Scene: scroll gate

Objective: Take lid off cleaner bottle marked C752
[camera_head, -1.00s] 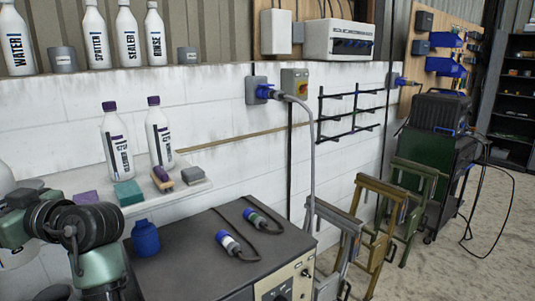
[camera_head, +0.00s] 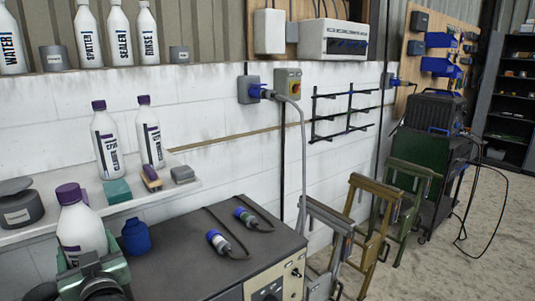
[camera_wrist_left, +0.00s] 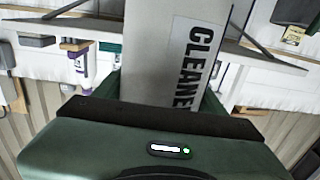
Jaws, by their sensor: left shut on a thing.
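My left gripper (camera_head: 92,268) is shut on a white cleaner bottle (camera_head: 80,230) with a purple lid, at the lower left of the head view. The bottle is upright and its lid is on. In the left wrist view the bottle (camera_wrist_left: 165,60) stands between the fingers, with "CLEANER" on its label; no C752 mark is legible. Two more white bottles with purple lids, a left one (camera_head: 107,145) and a right one (camera_head: 150,138), stand on the wall shelf. Their label marks are too small to read surely. My right gripper is not in view.
Several bottles line the upper ledge.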

